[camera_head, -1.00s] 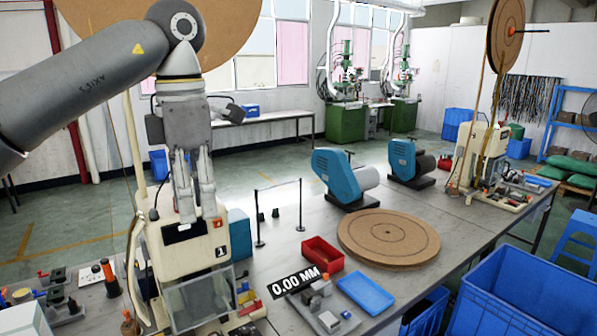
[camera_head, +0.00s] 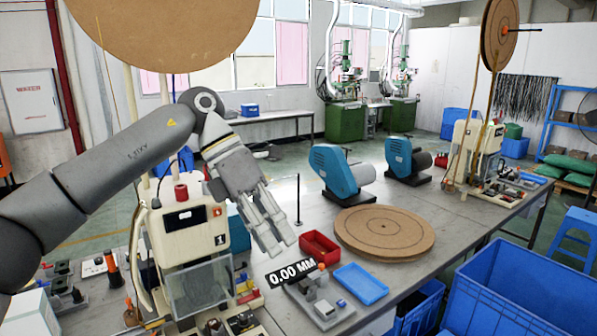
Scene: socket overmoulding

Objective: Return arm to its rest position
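My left arm comes in from the left edge. Its grey gripper (camera_head: 279,245) points down and to the right, beside the cream machine marked 1 (camera_head: 187,240). The fingers lie close side by side with nothing seen between them; whether their tips touch is not clear. In the picture the fingertips lie above the "0.00 MM" display (camera_head: 291,273) and left of the red tray (camera_head: 320,248). The gripper appears raised above the table. My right arm and gripper are not in view.
A round brown board (camera_head: 385,232), a blue tray (camera_head: 361,283) and two teal machines (camera_head: 341,175) (camera_head: 408,160) stand on the grey table (camera_head: 470,218). A large brown disc (camera_head: 165,30) is above the arm. Big blue crates (camera_head: 520,292) stand at the lower right.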

